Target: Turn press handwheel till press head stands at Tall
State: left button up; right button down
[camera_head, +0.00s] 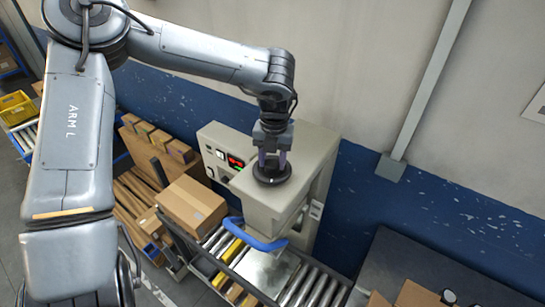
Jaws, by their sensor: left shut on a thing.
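The press handwheel (271,178) is a dark round wheel lying flat on top of the beige press (250,197). My left gripper (271,162) points down from above and is shut on the wheel's middle, with its two fingers around what sits there. The fingers partly hide the hub. A blue curved handle (252,238) shows at the front of the press, low over the conveyor. The press head's height and a marking for Tall cannot be made out. My right gripper is not in view.
A control panel with a red display (235,161) is left of the wheel. A cardboard box (191,206) stands left of the press. A roller conveyor (318,287) runs below. More boxes stand at the lower right. A grey wall post (430,85) is at the right.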

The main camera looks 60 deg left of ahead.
aim_at(273, 163)
pick_arm(q)
jog(key=m, duration=0.6)
jog(key=shift+d+r+p, duration=0.1)
jog(key=shift+d+p, duration=0.05)
jog(key=shift+p, duration=0.15)
jog(key=shift+m, duration=0.4)
jog(key=o, duration=1.1)
jog(key=shift+c, duration=0.2)
jog(key=shift+r, duration=0.45)
notch_tip(273, 163, up, 10)
jog(key=b, duration=0.1)
jog(key=shift+b, duration=0.4)
jog(key=shift+d, duration=0.1)
